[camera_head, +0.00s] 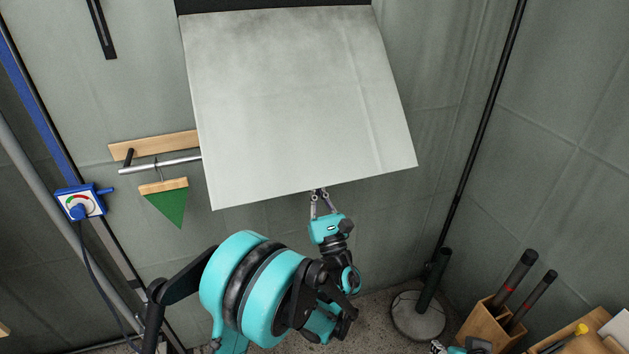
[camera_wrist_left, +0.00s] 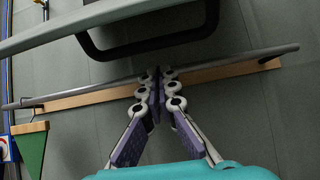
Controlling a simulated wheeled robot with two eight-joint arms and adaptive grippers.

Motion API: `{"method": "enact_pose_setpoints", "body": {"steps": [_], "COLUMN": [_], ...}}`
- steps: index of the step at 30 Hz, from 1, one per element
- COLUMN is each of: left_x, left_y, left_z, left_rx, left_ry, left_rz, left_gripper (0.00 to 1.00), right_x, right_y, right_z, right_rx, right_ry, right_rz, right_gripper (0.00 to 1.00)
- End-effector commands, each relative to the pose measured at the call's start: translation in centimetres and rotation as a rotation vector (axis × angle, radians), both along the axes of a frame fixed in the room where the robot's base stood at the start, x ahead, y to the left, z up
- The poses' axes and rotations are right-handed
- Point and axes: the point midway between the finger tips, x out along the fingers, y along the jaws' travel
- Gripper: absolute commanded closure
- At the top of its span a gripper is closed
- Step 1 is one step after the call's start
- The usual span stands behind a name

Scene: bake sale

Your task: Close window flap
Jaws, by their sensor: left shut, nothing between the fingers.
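The window flap (camera_head: 300,100) is a large pale grey panel, hanging from a dark strip at its top and tilted out from the fabric wall. My left gripper (camera_head: 319,191) is just below its lower edge, fingers pointing up, tips partly hidden by that edge. In the left wrist view the left gripper (camera_wrist_left: 158,75) is shut and empty. There the flap's edge (camera_wrist_left: 90,25) crosses the top, with a black loop handle (camera_wrist_left: 150,50) beneath it. Whether the fingers touch the flap is unclear. A small part of my right gripper (camera_head: 437,346) seems to show at the bottom edge, state unclear.
A metal rod on a wooden rail (camera_head: 155,144) runs along the wall behind the flap, with a green pennant (camera_head: 166,205) hanging from it. A blue dial box (camera_head: 82,203) is at left. A pole base (camera_head: 418,315) and a wooden holder (camera_head: 482,325) stand lower right.

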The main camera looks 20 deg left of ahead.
Motion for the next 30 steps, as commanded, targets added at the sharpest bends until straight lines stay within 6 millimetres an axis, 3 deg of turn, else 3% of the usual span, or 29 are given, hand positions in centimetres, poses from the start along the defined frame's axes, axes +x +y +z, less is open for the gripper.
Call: {"method": "enact_pose_setpoints", "body": {"steps": [8,21,26,30], "left_x": [-1.2,-1.3,-1.6,-2.3], "left_y": [-0.2,-0.3,-1.1,-2.6], "left_z": [1.0,1.3,2.2,3.8], "left_rx": [-0.001,-0.003,-0.016,-0.042], "left_ry": [0.0,0.002,0.022,0.061], "left_rz": [-0.001,-0.001,-0.002,-0.006], "left_gripper": [1.0,1.0,1.0,1.0], "right_x": [0.0,0.0,0.0,0.0], "right_y": [0.0,0.0,0.0,0.0], "right_z": [0.0,0.2,1.3,3.3], "right_rx": [0.0,0.0,0.0,0.0], "right_ry": [0.0,0.0,0.0,0.0], "right_rz": [0.0,0.0,0.0,0.0], "right_gripper": [0.6,0.6,0.6,0.6]}}
